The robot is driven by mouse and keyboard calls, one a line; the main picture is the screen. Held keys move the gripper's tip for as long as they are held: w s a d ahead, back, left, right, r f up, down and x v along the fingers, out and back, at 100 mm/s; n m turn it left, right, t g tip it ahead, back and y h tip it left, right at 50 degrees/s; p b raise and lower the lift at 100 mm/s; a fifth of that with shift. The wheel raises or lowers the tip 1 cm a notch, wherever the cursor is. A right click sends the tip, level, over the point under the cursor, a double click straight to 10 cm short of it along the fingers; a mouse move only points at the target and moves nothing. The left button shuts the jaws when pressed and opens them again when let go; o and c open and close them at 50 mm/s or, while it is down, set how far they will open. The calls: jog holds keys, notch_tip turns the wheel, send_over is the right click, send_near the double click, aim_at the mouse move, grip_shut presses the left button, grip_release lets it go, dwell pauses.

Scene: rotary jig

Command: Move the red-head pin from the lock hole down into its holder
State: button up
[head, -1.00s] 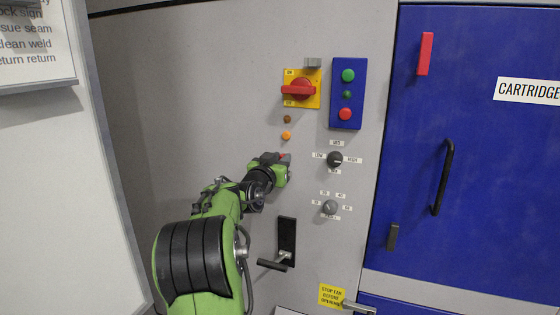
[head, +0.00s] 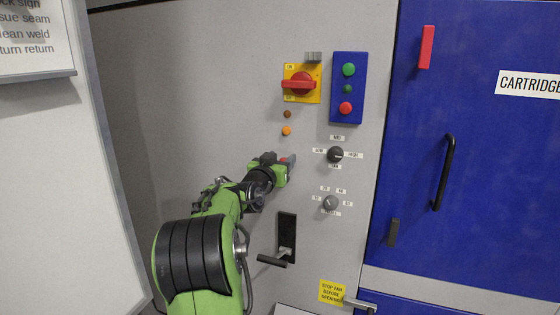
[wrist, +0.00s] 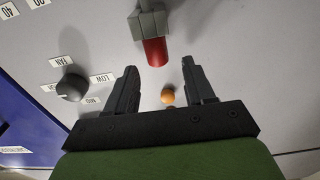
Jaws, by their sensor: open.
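The red-head pin (wrist: 155,52) shows in the wrist view as a red cylinder at the top middle. It sits in a grey block-like holder (wrist: 148,22) on the panel, with its lower part hidden. In the head view a bit of its red head (head: 288,160) shows beside my gripper (head: 276,159). In the wrist view my gripper (wrist: 160,80) is open, its fingers apart and empty, with the red head just beyond the fingertips. The grey lock bracket (head: 313,57) stands above the red rotary switch (head: 299,84); no red head shows in it.
The fan knob (head: 335,155) and a second knob (head: 331,203) are right of my gripper. An orange light (head: 286,131) is above it. A black lever handle (head: 272,261) sticks out below. The blue door (head: 480,180) is at the right.

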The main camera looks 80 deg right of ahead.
jog(key=shift+a, duration=0.15)
jog(key=w+a, duration=0.1)
jog(key=a, duration=1.4)
jog(key=shift+w+a+f, duration=0.25)
